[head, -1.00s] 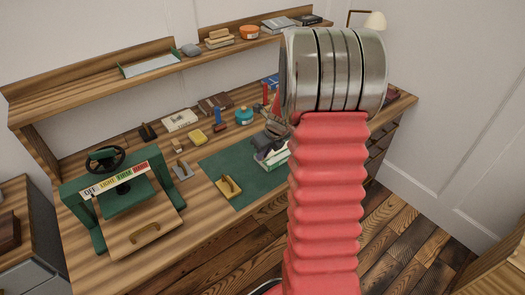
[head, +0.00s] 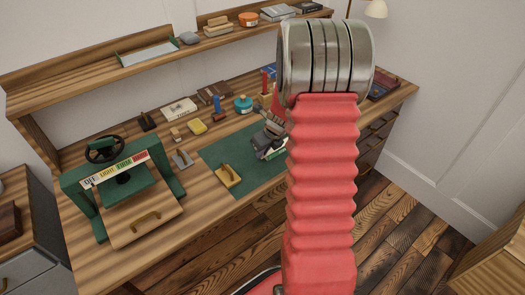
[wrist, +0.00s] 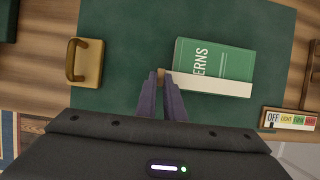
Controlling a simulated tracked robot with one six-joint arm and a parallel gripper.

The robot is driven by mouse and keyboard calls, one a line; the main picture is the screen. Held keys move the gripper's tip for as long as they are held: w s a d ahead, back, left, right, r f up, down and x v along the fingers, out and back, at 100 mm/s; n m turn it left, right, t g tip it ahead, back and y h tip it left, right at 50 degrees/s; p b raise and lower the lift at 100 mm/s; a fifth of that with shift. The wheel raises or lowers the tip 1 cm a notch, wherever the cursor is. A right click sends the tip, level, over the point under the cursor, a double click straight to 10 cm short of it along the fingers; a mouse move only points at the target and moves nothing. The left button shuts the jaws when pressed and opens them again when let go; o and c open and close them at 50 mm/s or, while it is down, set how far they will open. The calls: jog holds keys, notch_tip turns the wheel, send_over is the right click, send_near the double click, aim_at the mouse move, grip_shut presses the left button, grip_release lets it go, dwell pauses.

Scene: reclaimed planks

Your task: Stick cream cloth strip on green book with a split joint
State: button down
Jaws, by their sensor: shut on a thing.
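In the wrist view a green book (wrist: 213,57) with white lettering lies on the dark green mat (wrist: 130,35). A cream cloth strip (wrist: 212,84) runs along the book's near edge; I cannot tell whether it touches the cover or hangs just above. My gripper (wrist: 161,76) is at the strip's left end, its fingertips shut on that end, beside the book's left edge. In the head view my red arm hides most of the book. The split joint cannot be made out.
A yellow-tan block with a handle (wrist: 86,62) sits left on the mat. A green press with a handwheel (head: 120,185) stands at the bench's left end. Jars, blocks and small tools line the back of the bench (head: 75,150).

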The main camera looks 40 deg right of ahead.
jog(key=shift+f, duration=0.1)
dwell(0.6)
jog(key=c, duration=1.8)
grip_release()
jog(key=v, duration=1.3)
jog(key=shift+r, duration=0.3)
